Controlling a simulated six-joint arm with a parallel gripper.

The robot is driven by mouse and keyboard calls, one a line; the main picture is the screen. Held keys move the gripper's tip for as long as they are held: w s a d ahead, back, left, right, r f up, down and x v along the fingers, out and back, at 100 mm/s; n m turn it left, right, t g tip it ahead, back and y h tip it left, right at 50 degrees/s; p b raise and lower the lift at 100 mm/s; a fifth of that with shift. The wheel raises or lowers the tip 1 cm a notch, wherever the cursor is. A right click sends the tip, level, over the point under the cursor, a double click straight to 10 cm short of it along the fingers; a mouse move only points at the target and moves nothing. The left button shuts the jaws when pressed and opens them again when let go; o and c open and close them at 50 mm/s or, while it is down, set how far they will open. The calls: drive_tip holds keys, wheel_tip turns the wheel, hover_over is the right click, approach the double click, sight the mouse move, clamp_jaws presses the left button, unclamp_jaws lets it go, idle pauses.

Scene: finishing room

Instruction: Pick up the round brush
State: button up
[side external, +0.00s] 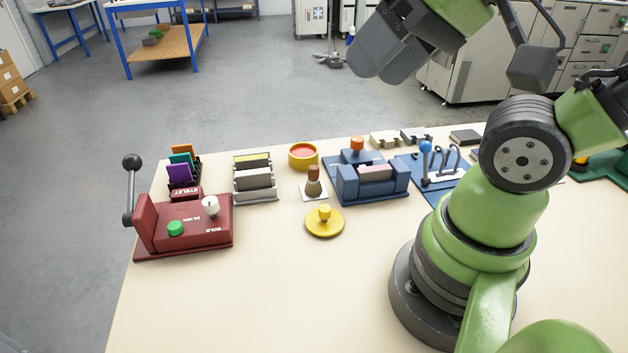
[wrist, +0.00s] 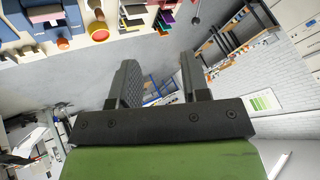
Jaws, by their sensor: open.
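The round brush (side external: 313,184), with a brown handle above a pale lower part, stands upright on a small white square on the table. The yellow pot is behind it and a yellow knobbed disc in front. My gripper (side external: 375,65) is raised high above and beyond the table's back edge, well apart from the brush. In the wrist view my gripper (wrist: 158,60) shows two separated dark fingers with nothing between them.
Around the brush are a yellow pot with red contents (side external: 303,155), a yellow knobbed disc (side external: 325,222), a blue press (side external: 372,182) at right and a rack of grey blocks (side external: 255,180) at left. A red lever machine (side external: 190,228) stands farther left. The table front (side external: 260,305) is clear.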

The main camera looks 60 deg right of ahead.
drive_tip(key=o, duration=0.4)
drive_tip(key=n+g+h, duration=0.2)
drive_tip(key=n+g, duration=0.1)
drive_tip(key=g, duration=0.3)
hover_over(313, 167)
drive_tip(key=a, duration=0.2)
wheel_tip(313, 167, down, 15)
drive_tip(key=shift+n+g, duration=0.5)
drive_tip(key=shift+g, duration=0.1)
drive_tip(key=f, duration=0.3)
drive_tip(key=d+f, duration=0.1)
drive_tip(key=f, duration=0.2)
drive_tip(key=d+f, duration=0.1)
drive_tip(key=f, duration=0.2)
drive_tip(key=shift+s+d, duration=0.1)
drive_tip(key=shift+d, duration=0.1)
drive_tip(key=shift+a+f, duration=0.2)
drive_tip(key=shift+f, duration=2.6)
